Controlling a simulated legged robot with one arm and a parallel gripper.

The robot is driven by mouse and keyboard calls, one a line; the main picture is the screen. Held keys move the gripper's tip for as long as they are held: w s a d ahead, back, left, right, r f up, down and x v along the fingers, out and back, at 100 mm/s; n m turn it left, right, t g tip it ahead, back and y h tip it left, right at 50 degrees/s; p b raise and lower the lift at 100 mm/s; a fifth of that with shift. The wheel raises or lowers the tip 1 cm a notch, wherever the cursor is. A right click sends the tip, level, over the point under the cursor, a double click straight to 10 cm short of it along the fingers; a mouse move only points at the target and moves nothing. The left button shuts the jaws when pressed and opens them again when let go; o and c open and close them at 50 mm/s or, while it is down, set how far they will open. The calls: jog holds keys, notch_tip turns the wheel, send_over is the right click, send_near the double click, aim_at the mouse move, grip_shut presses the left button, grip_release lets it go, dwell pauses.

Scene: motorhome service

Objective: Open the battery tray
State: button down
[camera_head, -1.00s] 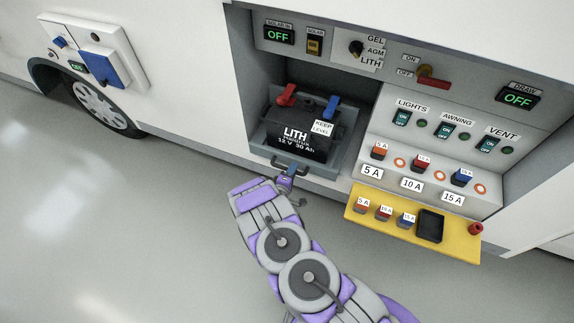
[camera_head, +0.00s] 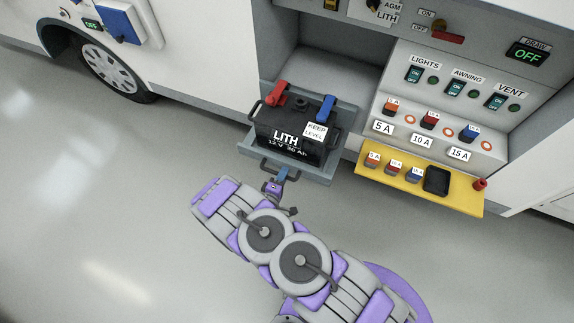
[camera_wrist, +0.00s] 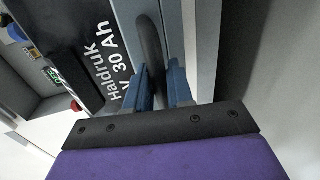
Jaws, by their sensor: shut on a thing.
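The grey battery tray (camera_head: 316,176) is slid well out of its bay in the motorhome side. A black battery (camera_head: 292,139) marked LITH sits upright in it, with a red terminal (camera_head: 278,92) and a blue terminal (camera_head: 327,109). The dark tray handle (camera_head: 265,166) is on the tray front. My gripper (camera_head: 283,174) is shut on this handle. In the wrist view the blue fingers of my gripper (camera_wrist: 158,85) stand on both sides of the dark handle bar (camera_wrist: 150,45), with the battery (camera_wrist: 95,60) beyond at left.
A yellow shelf (camera_head: 400,178) with several fuses and a black recess juts out right of the tray. Switches and fuse sockets fill the panel (camera_head: 440,110) above it. A wheel (camera_head: 108,66) is at left. The floor (camera_head: 120,210) in front is clear.

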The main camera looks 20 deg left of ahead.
jog(key=shift+s+d+f, duration=0.1)
jog(key=shift+s+f, duration=0.05)
jog(key=shift+s, duration=0.6)
jog(key=c, duration=1.2)
grip_release()
jog(key=shift+w, duration=0.1)
jog(key=shift+o, duration=0.2)
